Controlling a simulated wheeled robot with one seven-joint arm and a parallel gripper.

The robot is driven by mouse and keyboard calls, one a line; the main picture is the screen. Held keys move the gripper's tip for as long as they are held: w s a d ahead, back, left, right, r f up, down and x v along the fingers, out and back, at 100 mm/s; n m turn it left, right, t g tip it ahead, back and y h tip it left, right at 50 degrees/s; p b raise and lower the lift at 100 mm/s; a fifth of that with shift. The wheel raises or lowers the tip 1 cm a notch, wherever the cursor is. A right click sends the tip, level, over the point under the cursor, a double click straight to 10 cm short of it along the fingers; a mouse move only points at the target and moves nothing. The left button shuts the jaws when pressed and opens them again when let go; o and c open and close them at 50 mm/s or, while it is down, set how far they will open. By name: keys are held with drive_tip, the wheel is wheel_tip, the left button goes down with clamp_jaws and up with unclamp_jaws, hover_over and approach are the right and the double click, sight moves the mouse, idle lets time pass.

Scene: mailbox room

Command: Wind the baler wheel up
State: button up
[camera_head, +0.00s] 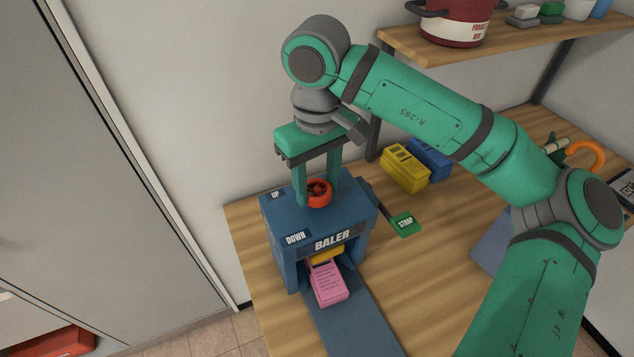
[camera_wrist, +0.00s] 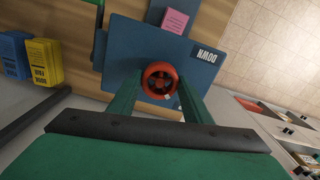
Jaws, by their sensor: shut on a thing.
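The blue baler (camera_head: 330,220) stands on the wooden bench, with "UP" and "DOWN" labels on its top and "BALER" on its front. Its small red wheel (camera_head: 318,192) sits on top between those labels and the far edge. My gripper (camera_head: 317,197) points down from above, its two green fingers on either side of the wheel and shut on it. In the wrist view the wheel (camera_wrist: 160,79) lies between the fingertips. A pink bundle (camera_head: 328,282) and a yellow one (camera_head: 326,252) are in the baler's front opening, the pink one sticking out.
A green "STRAP" lever (camera_head: 404,224) juts from the baler's right side. Yellow (camera_head: 405,168) and blue (camera_head: 430,157) bundles stand behind it. A shelf (camera_head: 480,38) with a red pot (camera_head: 455,22) hangs at the back.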

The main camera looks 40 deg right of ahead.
sight(318, 187)
drive_tip(key=shift+d+r, duration=0.1)
drive_tip(key=o, duration=1.1)
drive_tip(key=shift+c, duration=0.2)
wheel_tip(318, 187, up, 11)
drive_tip(key=shift+f, duration=0.2)
